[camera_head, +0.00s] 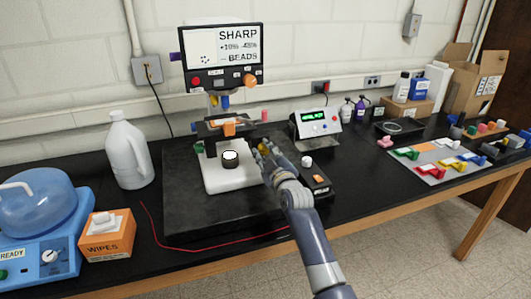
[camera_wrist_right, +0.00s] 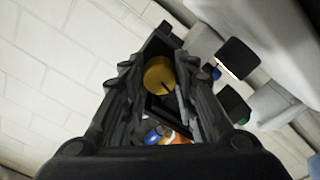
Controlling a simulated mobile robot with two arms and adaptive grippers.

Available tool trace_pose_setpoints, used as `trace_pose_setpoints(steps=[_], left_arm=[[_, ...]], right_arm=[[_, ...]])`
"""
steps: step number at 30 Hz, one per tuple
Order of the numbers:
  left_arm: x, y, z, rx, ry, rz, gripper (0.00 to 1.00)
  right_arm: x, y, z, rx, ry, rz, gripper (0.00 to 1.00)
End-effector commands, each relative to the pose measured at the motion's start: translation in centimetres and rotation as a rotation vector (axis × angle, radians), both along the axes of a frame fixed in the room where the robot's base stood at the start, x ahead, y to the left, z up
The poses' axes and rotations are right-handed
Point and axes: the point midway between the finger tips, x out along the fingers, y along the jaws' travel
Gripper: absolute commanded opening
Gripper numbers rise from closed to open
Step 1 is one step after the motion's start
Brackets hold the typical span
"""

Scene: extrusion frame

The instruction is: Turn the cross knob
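A microscope-like instrument with a white base (camera_head: 222,178) stands on a black slab. My right gripper (camera_head: 263,153) is at the right side of this base. A round gold knob (camera_wrist_right: 158,76) with a dark mark shows between the fingertips in the right wrist view; a bit of yellow shows at the gripper in the head view. My right gripper (camera_wrist_right: 155,95) has its fingers apart, one on each side of the knob; I cannot tell whether they touch it. No label shows whether this is the cross knob. My left gripper is not in view.
A monitor (camera_head: 222,57) reading SHARP and BEADS stands behind the instrument. A control box (camera_head: 316,124) and a small black box (camera_head: 318,183) are to the right. A white jug (camera_head: 127,150) and a wipes box (camera_head: 107,235) stand left. A red cord lies in front.

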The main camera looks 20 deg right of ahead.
Motion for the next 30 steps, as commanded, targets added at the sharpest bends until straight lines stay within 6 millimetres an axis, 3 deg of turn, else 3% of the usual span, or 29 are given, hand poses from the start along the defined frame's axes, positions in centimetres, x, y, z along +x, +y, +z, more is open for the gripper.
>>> trace_pose_setpoints(steps=[13,23,24,26,30], left_arm=[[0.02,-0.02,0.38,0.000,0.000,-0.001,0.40],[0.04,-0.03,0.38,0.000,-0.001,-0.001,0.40],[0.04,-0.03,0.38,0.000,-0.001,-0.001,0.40],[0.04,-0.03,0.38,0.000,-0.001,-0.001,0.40],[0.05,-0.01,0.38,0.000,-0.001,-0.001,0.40]], right_arm=[[0.00,0.00,0.06,0.202,0.006,0.001,0.03],[0.01,0.00,0.05,0.224,0.007,0.001,0.03],[0.01,0.00,0.05,0.224,0.007,0.001,0.32],[0.01,0.00,0.05,0.223,0.007,0.001,0.45],[0.01,0.08,0.01,0.223,0.008,0.002,0.48]])
